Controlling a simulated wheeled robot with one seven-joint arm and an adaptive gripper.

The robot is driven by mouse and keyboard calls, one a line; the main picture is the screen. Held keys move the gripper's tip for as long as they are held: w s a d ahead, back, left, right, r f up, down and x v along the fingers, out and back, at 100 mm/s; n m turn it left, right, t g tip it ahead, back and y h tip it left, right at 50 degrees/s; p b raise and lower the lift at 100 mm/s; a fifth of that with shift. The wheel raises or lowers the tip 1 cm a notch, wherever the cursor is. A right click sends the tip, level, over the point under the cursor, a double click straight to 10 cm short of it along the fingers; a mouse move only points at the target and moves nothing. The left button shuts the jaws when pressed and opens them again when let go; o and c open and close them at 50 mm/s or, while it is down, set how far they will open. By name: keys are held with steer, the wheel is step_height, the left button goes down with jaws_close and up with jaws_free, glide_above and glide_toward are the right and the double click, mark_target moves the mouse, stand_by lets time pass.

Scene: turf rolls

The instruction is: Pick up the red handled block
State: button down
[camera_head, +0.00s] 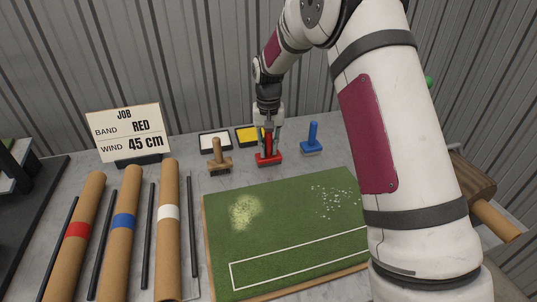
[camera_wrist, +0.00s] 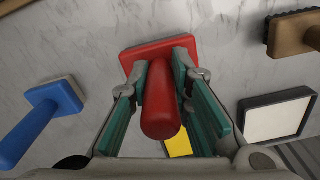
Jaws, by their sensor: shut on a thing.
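The red handled block (camera_head: 268,159) stands upright on the grey table behind the turf board. It has a flat red base and a round red handle. In the wrist view the red handled block (camera_wrist: 160,98) shows its handle between the two green-lined fingers. My gripper (camera_head: 268,142) points down from above and is shut on the handle. The fingers also show in the wrist view (camera_wrist: 165,95), one on each side of the handle. I cannot tell whether the base touches the table.
A wooden-handled brush (camera_head: 219,160) stands to the left and a blue handled block (camera_head: 312,139) to the right. White (camera_head: 214,143) and yellow (camera_head: 247,135) trays lie behind. The turf board (camera_head: 290,235) lies in front. Banded rolls (camera_head: 122,230) and a job sign (camera_head: 128,132) are at left.

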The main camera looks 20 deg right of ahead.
mark_target(266, 156)
steer(key=shift+r, duration=0.5)
steer(key=r, duration=0.2)
steer(key=shift+s+a+r, duration=0.15)
steer(key=shift+a+r, duration=0.2)
steer(key=shift+r, duration=0.05)
steer(key=s+a, duration=0.3)
steer(key=a, duration=0.3)
steer(key=s+a+r, duration=0.1)
steer(key=s+a, duration=0.3)
steer(key=a, duration=0.3)
steer(key=shift+s+r, duration=0.15)
steer(key=shift+s, duration=0.1)
steer(key=c, duration=2.4)
jaws_free()
steer(key=shift+a, duration=0.15)
